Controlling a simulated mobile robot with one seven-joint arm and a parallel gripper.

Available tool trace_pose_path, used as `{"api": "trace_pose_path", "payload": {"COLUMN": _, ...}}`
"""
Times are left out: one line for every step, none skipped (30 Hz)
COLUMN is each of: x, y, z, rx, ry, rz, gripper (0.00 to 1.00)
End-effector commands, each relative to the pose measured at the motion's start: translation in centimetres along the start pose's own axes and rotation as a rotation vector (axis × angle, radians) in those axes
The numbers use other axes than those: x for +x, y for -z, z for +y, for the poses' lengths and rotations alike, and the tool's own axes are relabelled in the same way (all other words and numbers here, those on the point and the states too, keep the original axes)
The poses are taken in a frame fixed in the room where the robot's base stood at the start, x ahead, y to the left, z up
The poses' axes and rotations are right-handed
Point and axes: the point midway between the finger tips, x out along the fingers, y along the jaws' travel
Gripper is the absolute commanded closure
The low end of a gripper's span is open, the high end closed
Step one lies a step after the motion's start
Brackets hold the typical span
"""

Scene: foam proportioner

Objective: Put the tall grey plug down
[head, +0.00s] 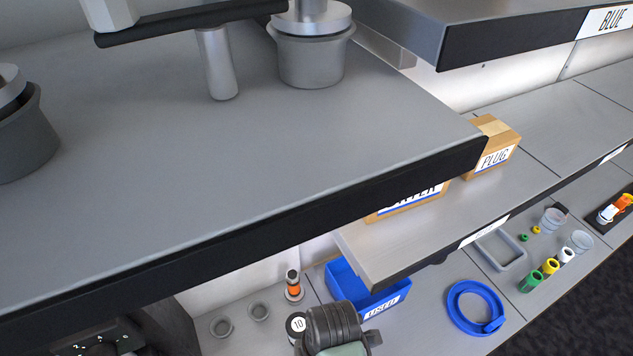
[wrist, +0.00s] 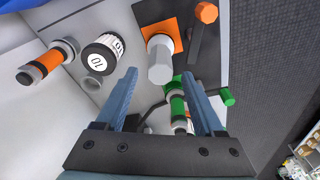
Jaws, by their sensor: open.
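A tall light-grey cylinder (wrist: 160,60), which looks like the tall grey plug, stands on an orange square (wrist: 172,28) in the wrist view. My gripper (wrist: 158,75) is open, its two blue-grey fingers spread wide. The near end of the cylinder appears between the fingertips, with clear gaps on both sides. I cannot tell how far beyond the tips it is. In the head view, my dark wrist shows at the bottom edge, and I cannot make out the fingers or this plug there.
A black-and-white cylinder marked 10 (wrist: 103,52) and an orange-banded fitting (wrist: 48,62) stand to the left. A green-banded fitting (wrist: 178,105) is close by the right finger. In the head view, a blue bin (head: 345,278) and an overhanging shelf edge (head: 250,225) are near my wrist.

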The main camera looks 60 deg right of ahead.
Motion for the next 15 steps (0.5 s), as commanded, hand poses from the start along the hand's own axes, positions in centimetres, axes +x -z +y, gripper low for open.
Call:
{"api": "trace_pose_path", "payload": {"x": -1.0, "y": 0.0, "z": 0.1, "rx": -0.001, "ry": -0.005, "rz": 0.001, "gripper": 0.3}}
{"api": "trace_pose_path", "payload": {"x": -1.7, "y": 0.0, "z": 0.1, "rx": -0.001, "ry": -0.006, "rz": 0.001, "gripper": 0.3}}
{"api": "trace_pose_path", "payload": {"x": -2.6, "y": 0.0, "z": 0.2, "rx": -0.001, "ry": -0.006, "rz": 0.001, "gripper": 0.3}}
{"api": "trace_pose_path", "payload": {"x": -3.1, "y": 0.0, "z": 0.1, "rx": -0.001, "ry": -0.005, "rz": 0.001, "gripper": 0.3}}
{"api": "trace_pose_path", "payload": {"x": -3.7, "y": 0.0, "z": 0.1, "rx": -0.001, "ry": -0.005, "rz": 0.001, "gripper": 0.3}}
{"api": "trace_pose_path", "payload": {"x": -4.3, "y": 0.0, "z": 0.1, "rx": 0.0, "ry": -0.005, "rz": 0.001, "gripper": 0.3}}
{"api": "trace_pose_path", "payload": {"x": -4.8, "y": 0.0, "z": 0.1, "rx": 0.0, "ry": -0.004, "rz": 0.001, "gripper": 0.3}}
{"api": "trace_pose_path", "payload": {"x": -5.1, "y": 0.0, "z": 0.1, "rx": 0.0, "ry": -0.003, "rz": 0.001, "gripper": 0.3}}
{"api": "trace_pose_path", "payload": {"x": -5.6, "y": 0.0, "z": 0.1, "rx": 0.0, "ry": -0.003, "rz": 0.001, "gripper": 0.3}}
{"api": "trace_pose_path", "payload": {"x": -5.8, "y": 0.0, "z": 0.1, "rx": 0.0, "ry": -0.001, "rz": 0.001, "gripper": 0.3}}
{"api": "trace_pose_path", "payload": {"x": -6.1, "y": 0.0, "z": 0.1, "rx": 0.0, "ry": -0.001, "rz": 0.001, "gripper": 0.3}}
{"api": "trace_pose_path", "payload": {"x": -6.3, "y": 0.0, "z": 0.1, "rx": 0.0, "ry": -0.001, "rz": 0.001, "gripper": 0.3}}
{"api": "trace_pose_path", "payload": {"x": -6.5, "y": 0.0, "z": 0.0, "rx": 0.0, "ry": -0.001, "rz": 0.001, "gripper": 0.3}}
{"api": "trace_pose_path", "payload": {"x": -6.6, "y": 0.0, "z": 0.0, "rx": 0.0, "ry": 0.0, "rz": 0.001, "gripper": 0.3}}
{"api": "trace_pose_path", "payload": {"x": -6.6, "y": 0.0, "z": 0.0, "rx": 0.0, "ry": 0.001, "rz": 0.001, "gripper": 0.3}}
